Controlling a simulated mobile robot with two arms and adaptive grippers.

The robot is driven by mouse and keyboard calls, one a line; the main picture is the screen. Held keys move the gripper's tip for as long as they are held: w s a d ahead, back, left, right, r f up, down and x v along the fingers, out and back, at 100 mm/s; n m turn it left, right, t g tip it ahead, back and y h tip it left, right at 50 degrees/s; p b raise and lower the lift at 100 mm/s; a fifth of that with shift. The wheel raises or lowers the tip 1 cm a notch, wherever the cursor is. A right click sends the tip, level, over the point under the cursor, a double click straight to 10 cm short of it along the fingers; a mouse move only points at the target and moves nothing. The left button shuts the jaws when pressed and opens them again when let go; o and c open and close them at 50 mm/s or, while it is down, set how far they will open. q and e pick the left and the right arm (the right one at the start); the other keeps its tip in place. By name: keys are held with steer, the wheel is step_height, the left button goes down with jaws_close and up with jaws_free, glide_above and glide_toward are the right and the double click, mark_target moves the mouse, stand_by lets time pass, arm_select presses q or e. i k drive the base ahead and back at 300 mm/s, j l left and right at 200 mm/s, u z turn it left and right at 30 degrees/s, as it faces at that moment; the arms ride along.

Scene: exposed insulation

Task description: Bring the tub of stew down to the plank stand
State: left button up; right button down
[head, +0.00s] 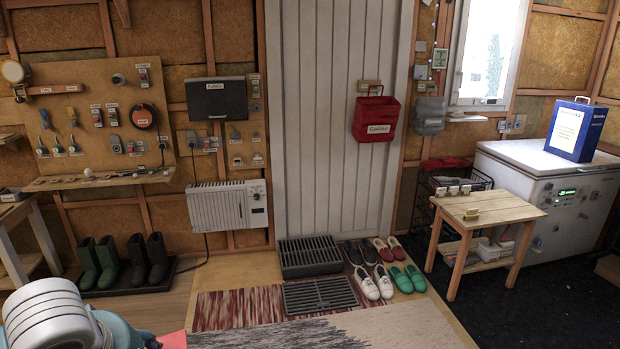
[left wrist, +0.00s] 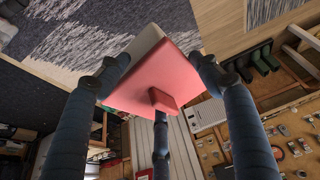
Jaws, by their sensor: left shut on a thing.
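The tub (left wrist: 155,72), with a pinkish-red lid or face, a small raised block on it and a pale grey side, is in the left wrist view. My left gripper (left wrist: 158,82) has its dark fingers around it and is shut on it. In the head view only a pink corner of the tub (head: 174,341) shows at the bottom edge, beside my left arm. The plank stand (head: 487,209) is the small wooden table at the right, well away from the tub. A small yellowish thing lies on its top. My right gripper is not in view.
A white chest freezer (head: 560,190) with a blue box (head: 575,130) on it stands right of the stand. A wire rack (head: 453,180) is behind it. Several shoes (head: 385,282) and a dark slatted tray (head: 310,256) are by the door. The dark floor before the stand is clear.

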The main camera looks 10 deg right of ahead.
mark_target(486, 208)
steer(key=i+z, duration=0.25)
steer(key=i, duration=0.25)
steer(key=i+z, duration=0.25)
steer(key=i, duration=0.2)
steer(key=i+j+z, duration=0.1)
steer(key=i+z, duration=0.2)
steer(key=i, duration=0.2)
steer(key=i+j+z, duration=0.25)
steer(key=i, duration=0.2)
steer(key=i+l+z, duration=0.35)
steer(key=i, duration=0.35)
steer(key=i+j+z, duration=0.1)
steer(key=i+z, duration=0.3)
steer(key=i, duration=0.35)
steer(key=i+j+z, duration=0.2)
steer(key=i+z, duration=0.15)
steer(key=i, duration=0.4)
steer(key=i+j+z, duration=0.1)
steer(key=i+z, duration=0.15)
steer(key=i, duration=0.7)
